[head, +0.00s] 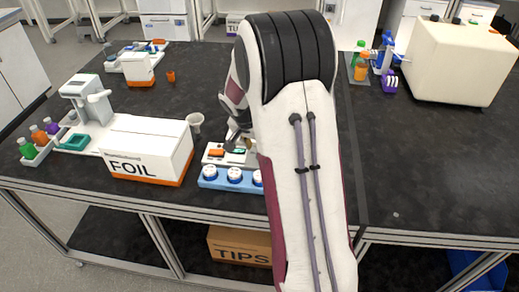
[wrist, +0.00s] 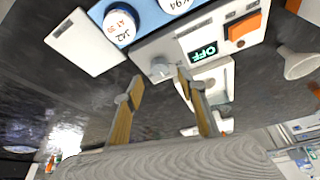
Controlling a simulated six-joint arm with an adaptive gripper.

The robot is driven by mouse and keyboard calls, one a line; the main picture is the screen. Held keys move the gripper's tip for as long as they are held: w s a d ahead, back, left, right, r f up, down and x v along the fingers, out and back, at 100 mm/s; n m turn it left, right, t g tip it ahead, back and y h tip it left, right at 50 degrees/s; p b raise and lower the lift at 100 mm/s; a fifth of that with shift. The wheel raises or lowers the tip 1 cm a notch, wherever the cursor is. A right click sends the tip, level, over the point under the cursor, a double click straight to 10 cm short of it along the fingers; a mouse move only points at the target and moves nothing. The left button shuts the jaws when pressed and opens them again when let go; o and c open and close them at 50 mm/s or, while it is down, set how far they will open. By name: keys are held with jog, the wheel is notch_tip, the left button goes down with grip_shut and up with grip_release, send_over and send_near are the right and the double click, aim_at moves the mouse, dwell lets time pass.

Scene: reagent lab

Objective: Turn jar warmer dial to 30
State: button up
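The jar warmer (head: 213,161) stands near the front edge of the bench, partly hidden by my arm. In the wrist view its pale control panel (wrist: 221,46) shows upside down, with a display (wrist: 203,53) reading OFF and an orange switch (wrist: 244,27). The dial (wrist: 160,68) is a small grey knob beside the display. My gripper (wrist: 160,74) is open, its two fingertips on either side of the dial in the picture, with gaps visible. I cannot tell whether a finger touches it. In the head view my gripper (head: 240,138) is mostly hidden behind my arm.
A blue block (head: 220,183) holding white-lidded jars (head: 235,174) adjoins the warmer. A FOIL box (head: 147,149) stands to its left, and a pale funnel-like cup (head: 195,122) stands behind. A large cream device (head: 462,65) is at the right. The dark bench at front right is clear.

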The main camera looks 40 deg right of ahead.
jog(key=v, duration=0.7)
jog(key=shift+r, duration=0.35)
jog(key=shift+s+a, duration=0.1)
dwell(0.4)
jog(key=s+a+r+n+t+y, duration=0.1)
jog(key=s+a+r+n, duration=0.3)
jog(key=s+a, duration=0.3)
jog(key=s+a+r+n+t+y, duration=0.1)
jog(key=s+a+r+n, duration=0.3)
jog(key=s+a, duration=0.4)
jog(key=s+a+r+n+t+y, duration=0.1)
jog(key=s+a+r+n, duration=0.3)
jog(key=s+a, duration=0.4)
jog(key=shift+s+y, duration=0.5)
jog(key=shift+s, duration=0.85)
jog(key=shift+c, duration=0.5)
dwell(0.4)
